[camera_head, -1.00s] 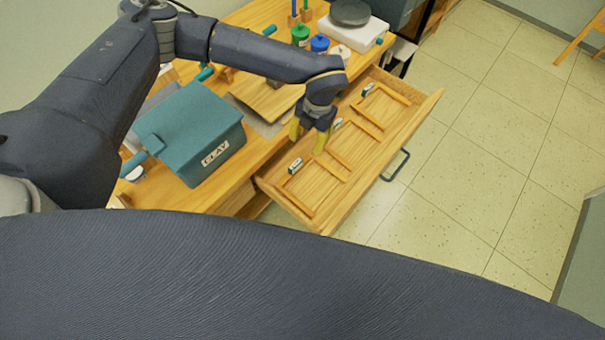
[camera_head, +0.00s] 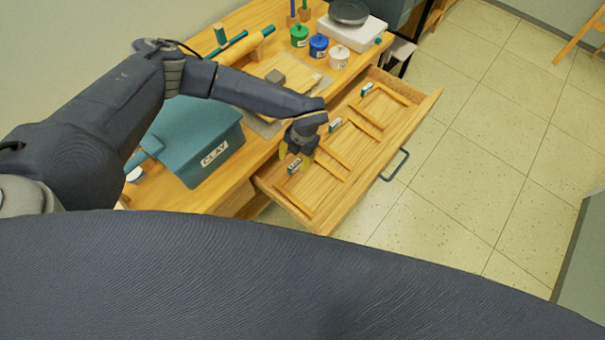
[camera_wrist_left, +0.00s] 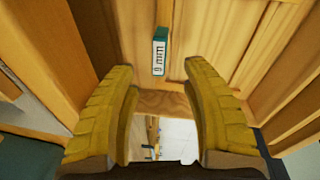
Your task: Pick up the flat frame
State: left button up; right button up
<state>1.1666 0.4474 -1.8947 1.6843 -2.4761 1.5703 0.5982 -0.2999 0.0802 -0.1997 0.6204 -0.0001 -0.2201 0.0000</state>
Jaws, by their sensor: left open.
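My left gripper (camera_head: 296,157) has yellow fingers and is open and empty. It is over the near left end of the pulled-out wooden drawer (camera_head: 338,222). Thin wooden strips (camera_head: 299,204) lie in the drawer; which of them make up the flat frame I cannot tell. A small teal and white label block (camera_head: 295,166) is beside the fingers. In the left wrist view the fingers (camera_wrist_left: 158,70) are spread, with the label block (camera_wrist_left: 160,51), marked in mm, between and beyond their tips. My right gripper is not in view.
A teal clay box (camera_head: 193,135) stands on the bench, left of the gripper. Green (camera_head: 299,36), blue (camera_head: 318,45) and white jars (camera_head: 339,57) and a white scale (camera_head: 352,32) stand at the back. Open floor lies right of the drawer.

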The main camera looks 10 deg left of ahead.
aim_at(294, 166)
pick_arm(q)
jog(key=shift+s+a+f, duration=0.1)
jog(key=shift+a+f, duration=0.1)
jog(key=shift+f, duration=1.15)
jog(key=shift+s+a+f, duration=0.1)
jog(key=shift+a+f, duration=0.1)
jog(key=shift+f, duration=1.1)
jog(key=shift+c, duration=0.2)
grip_shut()
